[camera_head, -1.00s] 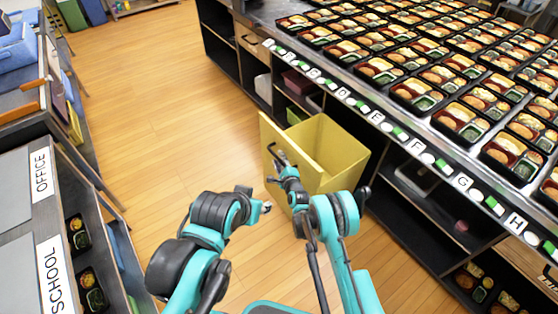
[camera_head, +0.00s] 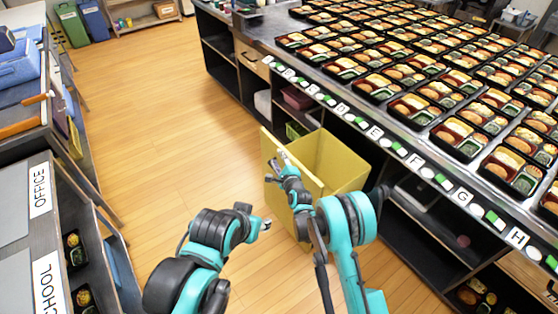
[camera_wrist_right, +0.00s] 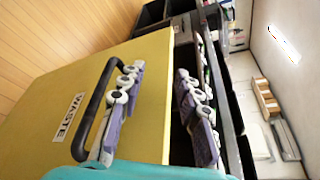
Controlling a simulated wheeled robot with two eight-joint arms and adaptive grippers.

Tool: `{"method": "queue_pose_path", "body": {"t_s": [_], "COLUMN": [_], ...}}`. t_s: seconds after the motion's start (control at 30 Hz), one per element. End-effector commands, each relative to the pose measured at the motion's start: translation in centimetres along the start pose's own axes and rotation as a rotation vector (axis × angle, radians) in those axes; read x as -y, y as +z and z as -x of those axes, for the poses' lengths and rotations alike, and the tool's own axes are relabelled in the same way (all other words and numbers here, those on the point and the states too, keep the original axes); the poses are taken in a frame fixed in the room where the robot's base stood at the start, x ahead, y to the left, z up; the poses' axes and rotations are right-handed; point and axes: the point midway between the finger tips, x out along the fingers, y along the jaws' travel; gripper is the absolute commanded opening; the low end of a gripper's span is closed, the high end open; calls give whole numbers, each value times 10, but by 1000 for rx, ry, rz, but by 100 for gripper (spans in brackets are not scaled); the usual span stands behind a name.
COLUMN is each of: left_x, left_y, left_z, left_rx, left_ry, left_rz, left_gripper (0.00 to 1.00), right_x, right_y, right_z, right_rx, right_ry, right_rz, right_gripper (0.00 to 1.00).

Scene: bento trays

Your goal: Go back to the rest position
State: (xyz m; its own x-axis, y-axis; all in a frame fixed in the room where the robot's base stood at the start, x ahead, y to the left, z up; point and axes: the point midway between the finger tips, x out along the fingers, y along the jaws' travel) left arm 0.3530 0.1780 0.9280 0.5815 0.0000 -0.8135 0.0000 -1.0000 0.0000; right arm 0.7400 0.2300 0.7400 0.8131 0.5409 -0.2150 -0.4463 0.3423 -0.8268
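My right gripper (camera_head: 283,160) is at the front of the yellow waste bin (camera_head: 343,165), which stands out from the counter and is open at the top. In the right wrist view its two fingers (camera_wrist_right: 160,108) are apart, with nothing seen held between them. The left-hand finger shows in front of the yellow panel, close to the dark handle (camera_wrist_right: 88,110); I cannot tell whether they touch. A "WASTE" label (camera_wrist_right: 70,117) is on the panel. My left gripper (camera_head: 262,226) is over the floor, left of the bin; its fingers are too small to read.
A counter (camera_head: 400,150) with rows of filled bento trays (camera_head: 405,105) and lettered edge markers runs along the right. Shelves labelled OFFICE (camera_head: 40,190) and SCHOOL stand on the left. The wooden floor (camera_head: 165,110) between them is clear.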

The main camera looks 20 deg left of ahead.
Motion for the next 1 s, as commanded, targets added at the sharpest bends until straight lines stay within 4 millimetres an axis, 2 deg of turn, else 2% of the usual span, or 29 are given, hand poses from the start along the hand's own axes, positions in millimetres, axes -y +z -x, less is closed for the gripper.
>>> {"method": "queue_pose_path", "body": {"t_s": [0.27, 0.37, 0.47, 0.57, 0.7, 0.77, 0.9, 1.0], "left_x": [0, 0, 0, 0, 0, 0, 0, 0], "left_y": [0, 0, 0, 0, 0, 0, 0, 0], "left_z": [0, 0, 0, 0, 0, 0, 0, 0], "left_rx": [0, 0, 0, 0, 0, 0, 0, 0], "left_ry": [0, 0, 0, 0, 0, 0, 0, 0], "left_rz": [0, 0, 0, 0, 0, 0, 0, 0], "left_gripper": [40, 40, 40, 40, 40, 40, 40, 40], "right_x": [3, 22, 58, 101, 152, 170, 201, 214], "right_y": [0, 0, -2, -4, -10, -14, -21, -27], "right_z": [1, 8, 25, 54, 107, 133, 200, 253], "right_rx": [-3, -20, -53, -95, -148, -167, -204, -223], "right_ry": [2, 12, 39, 82, 160, 197, 292, 369], "right_rz": [9, 59, 164, 309, 517, 604, 800, 934], "right_gripper": [33, 33, 33, 33, 33, 33, 33, 33]}}
